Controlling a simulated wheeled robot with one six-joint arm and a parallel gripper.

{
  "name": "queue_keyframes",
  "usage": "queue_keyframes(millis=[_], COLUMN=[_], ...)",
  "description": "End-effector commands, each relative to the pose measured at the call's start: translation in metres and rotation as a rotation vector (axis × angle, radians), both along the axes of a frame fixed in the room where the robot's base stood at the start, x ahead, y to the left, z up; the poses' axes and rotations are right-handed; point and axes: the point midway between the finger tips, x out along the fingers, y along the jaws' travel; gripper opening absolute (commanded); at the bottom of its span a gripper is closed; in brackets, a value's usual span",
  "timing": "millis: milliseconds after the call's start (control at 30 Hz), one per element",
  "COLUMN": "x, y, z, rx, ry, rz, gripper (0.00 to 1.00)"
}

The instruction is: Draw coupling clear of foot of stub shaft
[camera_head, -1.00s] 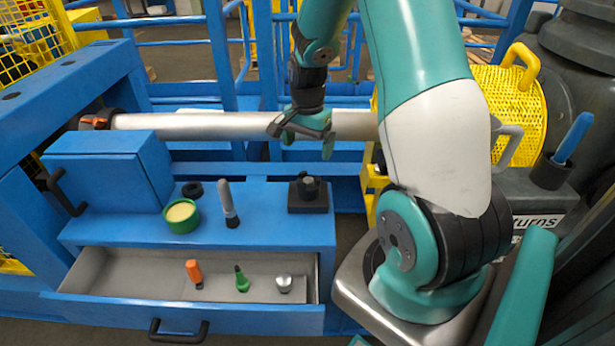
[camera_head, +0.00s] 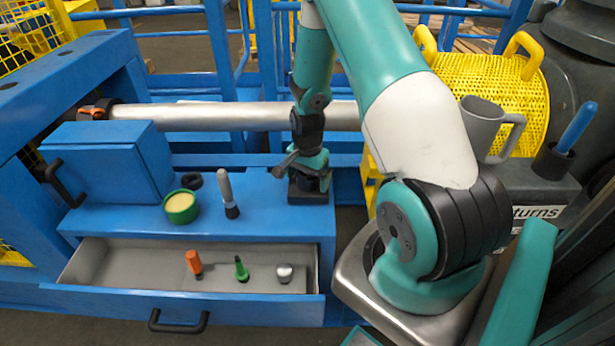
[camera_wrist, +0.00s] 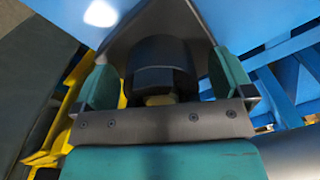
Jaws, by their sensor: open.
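My gripper (camera_head: 308,168) is low over a dark square block (camera_head: 308,197) on the blue bench, with its jaws open. In the wrist view, a dark faceted piece, apparently the coupling (camera_wrist: 160,62), sits between the two teal finger pads of my gripper (camera_wrist: 166,84). Gaps show between it and both pads. A small pale yellowish end shows at its near side. In the head view my gripper hides most of the coupling, and I cannot make out the stub shaft or its foot apart from it.
A green tub (camera_head: 181,207), a black ring (camera_head: 191,181) and a grey-handled tool (camera_head: 228,194) stand left of my gripper. The open drawer (camera_head: 110,262) below holds an orange-handled piece (camera_head: 194,262) and other small items. A long metal roller (camera_head: 210,116) runs behind.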

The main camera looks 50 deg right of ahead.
Motion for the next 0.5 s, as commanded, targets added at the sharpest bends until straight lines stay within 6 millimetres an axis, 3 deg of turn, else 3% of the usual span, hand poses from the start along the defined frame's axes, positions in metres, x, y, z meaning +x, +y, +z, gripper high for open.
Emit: queue_keyframes(millis=[100,133,400,500], x=[0.0,0.0,-0.0001,-0.0001], y=[0.0,0.0,0.0,0.0001], z=[0.0002,0.0002,0.0004,0.0005], rx=[0.0,0.0,0.0,0.0], ry=[0.0,0.0,0.0,0.0], rz=[0.0,0.0,0.0,0.0], gripper=[0.99,0.94,0.32,0.14])
